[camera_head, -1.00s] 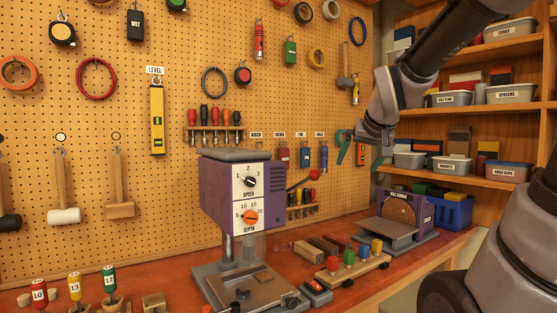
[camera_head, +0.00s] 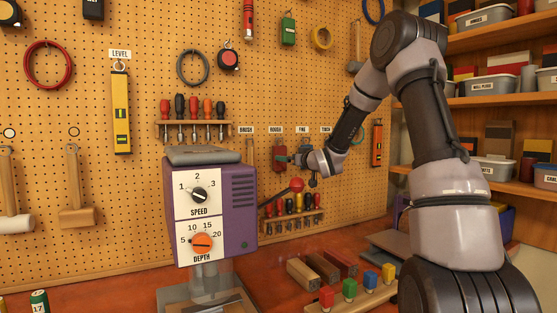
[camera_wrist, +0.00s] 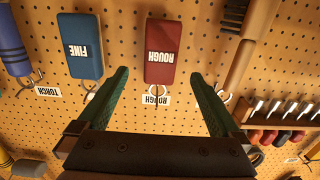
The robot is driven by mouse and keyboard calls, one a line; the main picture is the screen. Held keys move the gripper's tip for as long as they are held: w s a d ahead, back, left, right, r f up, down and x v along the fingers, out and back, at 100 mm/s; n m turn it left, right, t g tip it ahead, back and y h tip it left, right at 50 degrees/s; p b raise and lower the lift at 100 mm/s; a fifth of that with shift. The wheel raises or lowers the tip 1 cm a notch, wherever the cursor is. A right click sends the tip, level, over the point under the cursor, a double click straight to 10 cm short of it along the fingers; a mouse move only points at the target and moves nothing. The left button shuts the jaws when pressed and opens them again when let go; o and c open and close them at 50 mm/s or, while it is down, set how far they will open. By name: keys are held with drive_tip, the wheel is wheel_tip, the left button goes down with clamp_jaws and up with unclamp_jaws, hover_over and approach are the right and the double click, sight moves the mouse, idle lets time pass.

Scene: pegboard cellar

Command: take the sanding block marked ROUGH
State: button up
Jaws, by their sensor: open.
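The red sanding block marked ROUGH (camera_wrist: 164,52) hangs on the pegboard, upside down in the wrist view, with a ROUGH label and hook beside it. It also shows in the head view (camera_head: 279,153), left of my gripper (camera_head: 287,159). In the wrist view, my gripper (camera_wrist: 160,75) is open, with its green fingers either side of the red block's near end. I cannot tell whether the tips reach past its face. The blue block marked FINE (camera_wrist: 81,46) hangs just left of my left finger in that view.
A brush (camera_wrist: 246,40) hangs close to the right finger in the wrist view, and a torch (camera_wrist: 13,45) at far left. A screwdriver rack (camera_wrist: 285,112) is near the right. In the head view, the purple drill press (camera_head: 210,205) stands in front of the pegboard.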

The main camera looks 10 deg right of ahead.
sight(281, 154)
drive_tip(key=x, duration=0.7)
drive_tip(key=shift+w+a+f, duration=0.1)
drive_tip(key=shift+w+f, duration=0.1)
drive_tip(key=shift+f, duration=0.15)
drive_tip(key=shift+w+a, duration=0.15)
drive_tip(key=shift+w, duration=0.45)
drive_tip(key=c, duration=1.5)
drive_tip(key=shift+r, duration=0.2)
drive_tip(key=shift+r, duration=0.6)
drive_tip(key=v, duration=1.2)
drive_tip(key=f+v, duration=0.1)
drive_tip(key=v, duration=0.5)
drive_tip(key=shift+s+r, duration=0.1)
